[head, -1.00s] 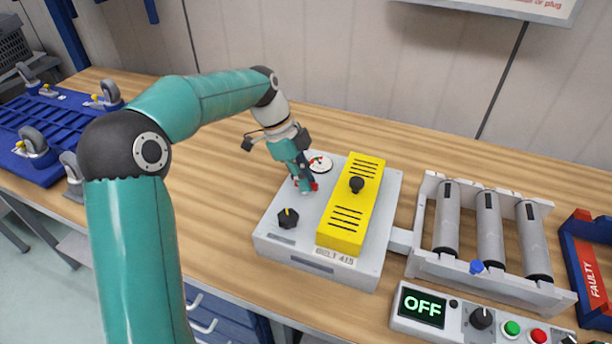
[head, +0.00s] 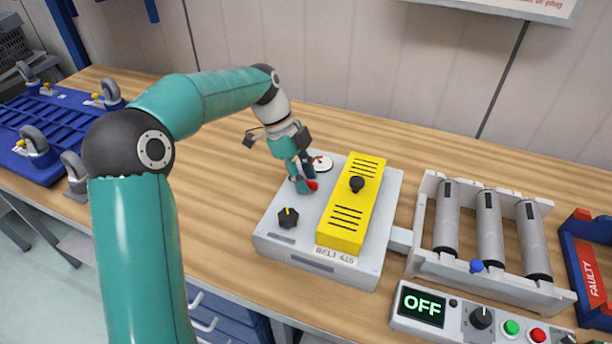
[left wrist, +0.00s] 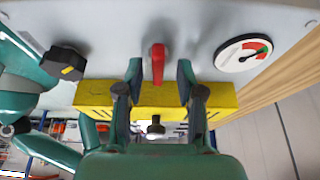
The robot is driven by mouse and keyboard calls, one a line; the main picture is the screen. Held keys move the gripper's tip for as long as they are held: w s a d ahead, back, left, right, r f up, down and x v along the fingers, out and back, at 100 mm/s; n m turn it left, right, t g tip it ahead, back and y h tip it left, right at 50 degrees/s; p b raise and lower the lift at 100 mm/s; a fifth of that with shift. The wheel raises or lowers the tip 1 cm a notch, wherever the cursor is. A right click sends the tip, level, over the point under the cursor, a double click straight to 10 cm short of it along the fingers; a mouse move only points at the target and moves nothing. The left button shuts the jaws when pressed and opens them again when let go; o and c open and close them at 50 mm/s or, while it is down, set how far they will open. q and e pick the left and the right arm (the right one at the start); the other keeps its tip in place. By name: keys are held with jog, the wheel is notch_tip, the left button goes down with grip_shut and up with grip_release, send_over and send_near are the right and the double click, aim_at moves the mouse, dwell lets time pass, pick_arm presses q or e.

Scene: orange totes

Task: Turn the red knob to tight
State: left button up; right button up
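The red knob (left wrist: 158,62) stands on the light grey box (head: 275,247) labelled BELT 415. In the left wrist view it is a narrow red handle between the two fingers of my left gripper (left wrist: 160,78), with a gap on each side. The gripper is open around it. In the head view my left gripper (head: 303,186) points down at the box top and hides most of the knob. A round gauge (left wrist: 243,53) with red and green bands sits beside the knob; it also shows in the head view (head: 321,163). My right gripper is not in view.
A black knob with a yellow mark (head: 288,217) and a yellow cover (head: 349,220) with a black knob flank the gripper. A roller conveyor (head: 488,240) and a control panel reading OFF (head: 423,307) stand right.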

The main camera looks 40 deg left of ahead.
pick_arm(q)
jog(key=v, duration=1.1)
jog(key=shift+a+r, duration=0.25)
jog(key=shift+r, duration=0.1)
